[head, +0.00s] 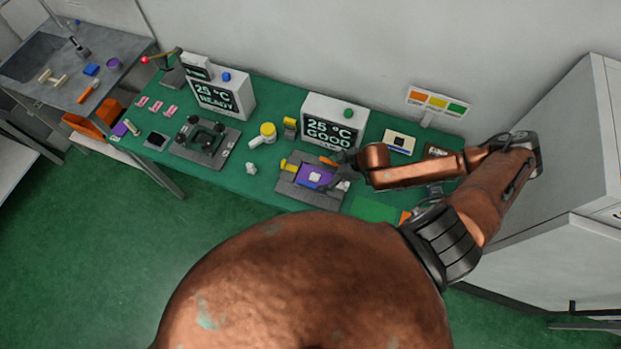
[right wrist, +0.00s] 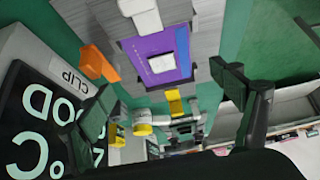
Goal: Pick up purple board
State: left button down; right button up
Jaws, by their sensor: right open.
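The purple board (head: 304,175) lies on a grey fixture (head: 290,192) on the green bench in the head view, with a small white square on its top. In the right wrist view the purple board (right wrist: 134,48) shows at upper middle, its white square facing me. My right gripper (head: 336,174) is at the board's right side in the head view. In the right wrist view its two dark fingers (right wrist: 170,98) are spread wide with nothing between them. The board looks apart from the fingers; the exact gap is hard to tell. My left gripper is not in view.
An orange clip (right wrist: 98,64) and a white block (right wrist: 145,18) sit by the board. A yellow lever (head: 290,165) is at the fixture's left. The display box reading GOOD (head: 334,122) stands behind. A second fixture (head: 203,142) is further left.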

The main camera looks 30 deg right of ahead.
aim_at(315, 177)
jog(key=x, duration=0.6)
jog(key=shift+w+a+f+p, duration=0.1)
jog(key=shift+a+f+p, duration=0.05)
jog(key=shift+a+p, duration=0.2)
jog(key=shift+c, duration=0.4)
jog(key=c, duration=1.2)
